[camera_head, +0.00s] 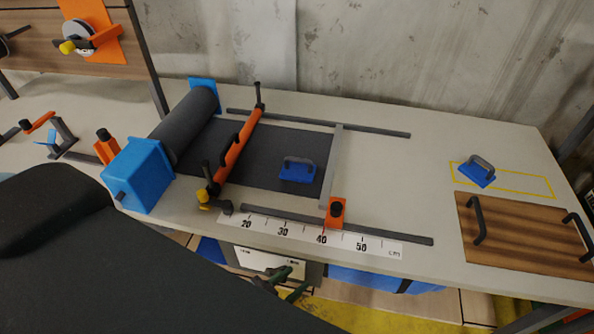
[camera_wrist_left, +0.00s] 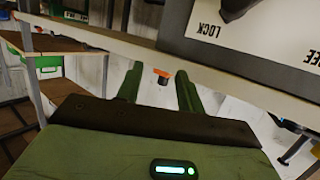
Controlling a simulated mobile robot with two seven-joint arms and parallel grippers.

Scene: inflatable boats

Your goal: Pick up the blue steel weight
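Two blue steel weights with dark grey handles are in the head view. One blue weight (camera_head: 296,173) sits on the dark sheet (camera_head: 265,146) on the bench. The other blue weight (camera_head: 476,176) sits at the left end of a yellow outlined rectangle (camera_head: 525,182) at the right. My left gripper (camera_head: 292,283), dark green, is low in front of the bench's front edge, below the height of the top. In the left wrist view its two fingers (camera_wrist_left: 160,88) stand apart with nothing held between them. My right gripper is not in view.
An orange bar (camera_head: 237,150) crosses the sheet left of the first weight. A grey crossbar (camera_head: 334,165) with an orange slider (camera_head: 336,212) stands right of it. A ruler strip (camera_head: 310,235) runs along the front. A wooden board (camera_head: 520,240) with two handles lies at the right.

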